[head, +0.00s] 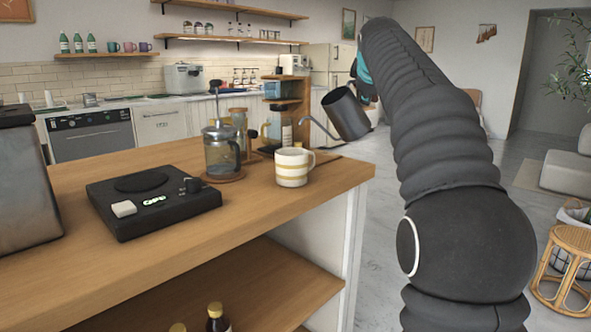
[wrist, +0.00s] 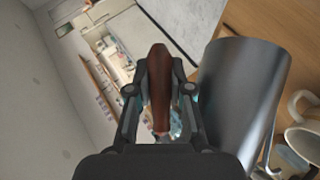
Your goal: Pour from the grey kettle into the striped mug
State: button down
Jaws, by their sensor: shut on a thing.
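The grey kettle (head: 347,113) is in the air at the right end of the cart, tilted with its thin curved spout pointing left and down toward the striped mug. The striped mug (head: 291,168), white with yellow bands, stands upright on the counter, its handle to the right. The spout tip is above and to the right of the mug's rim. My gripper (wrist: 160,92) is shut on the kettle's brown handle; the kettle's body (wrist: 240,95) fills the right of the wrist view, with the mug (wrist: 303,142) at the right edge. No liquid stream shows.
On the wooden cart (head: 100,268) are a black hot plate (head: 150,205), a French press (head: 220,150) on a round coaster and a wooden rack with bottles behind. A metal machine (head: 22,180) stands at far left. The counter's front right is clear.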

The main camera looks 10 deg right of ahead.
jog(key=shift+r, duration=0.25)
dwell(0.3)
jog(key=shift+a+r, duration=0.15)
jog(key=shift+r, duration=0.1)
jog(key=shift+r, duration=0.1)
dwell(0.5)
dwell(1.3)
jog(key=shift+d+f, duration=0.2)
jog(key=shift+f, duration=0.3)
jog(key=shift+d+f, duration=0.15)
jog(key=shift+f, duration=0.35)
notch_tip(320, 180, down, 11)
jog(key=m+g+y, duration=0.1)
jog(key=m+y, duration=0.2)
jog(key=y, duration=0.1)
jog(key=shift+d+g+y+b, duration=0.15)
jog(key=shift+g+y+b, duration=0.2)
jog(key=shift+g+y, duration=0.05)
dwell(1.5)
jog(key=shift+r, duration=0.1)
jog(key=shift+r+p, duration=0.35)
jog(key=shift+r, duration=2.15)
